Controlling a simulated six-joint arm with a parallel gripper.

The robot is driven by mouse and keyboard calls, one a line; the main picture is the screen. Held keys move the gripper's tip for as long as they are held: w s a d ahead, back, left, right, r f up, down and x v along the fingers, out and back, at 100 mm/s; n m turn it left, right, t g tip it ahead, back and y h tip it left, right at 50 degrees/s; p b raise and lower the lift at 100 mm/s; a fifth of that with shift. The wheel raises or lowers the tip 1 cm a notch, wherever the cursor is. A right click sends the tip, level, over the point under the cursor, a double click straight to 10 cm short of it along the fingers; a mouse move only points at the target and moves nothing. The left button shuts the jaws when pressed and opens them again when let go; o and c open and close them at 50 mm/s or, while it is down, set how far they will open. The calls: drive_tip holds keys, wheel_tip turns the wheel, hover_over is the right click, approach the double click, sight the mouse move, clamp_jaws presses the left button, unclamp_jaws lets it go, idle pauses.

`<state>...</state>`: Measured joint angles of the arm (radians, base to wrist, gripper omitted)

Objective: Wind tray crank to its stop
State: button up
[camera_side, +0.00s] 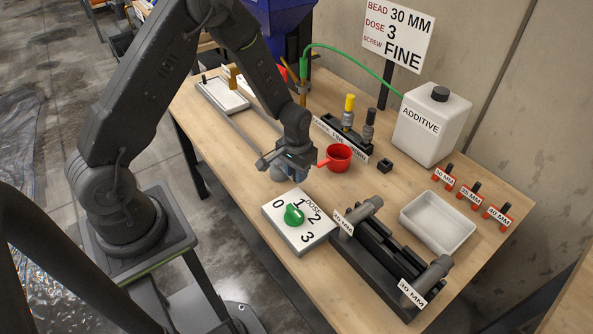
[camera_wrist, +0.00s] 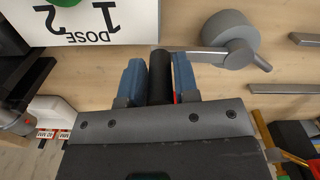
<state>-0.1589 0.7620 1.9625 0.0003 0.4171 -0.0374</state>
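The tray crank shows in the wrist view as a grey round hub (camera_wrist: 231,32) with a flat metal arm and an upright black handle (camera_wrist: 161,68). My gripper (camera_wrist: 160,80) has its blue fingers on both sides of that handle, seemingly closed against it. In the side view my gripper (camera_side: 297,166) is low over the bench, and mostly hides the crank. A shallow white tray (camera_side: 223,95) lies at the back left of the bench, with a long rail running from it towards the crank.
The dose dial box (camera_side: 299,222) with a green knob stands just in front of the crank. A red cup (camera_side: 338,158) is close to the right of my gripper. A black rack (camera_side: 380,262), a white bin (camera_side: 437,222) and an additive jug (camera_side: 431,124) stand farther right.

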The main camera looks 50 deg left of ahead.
clamp_jaws()
drive_tip(key=shift+w, duration=0.15)
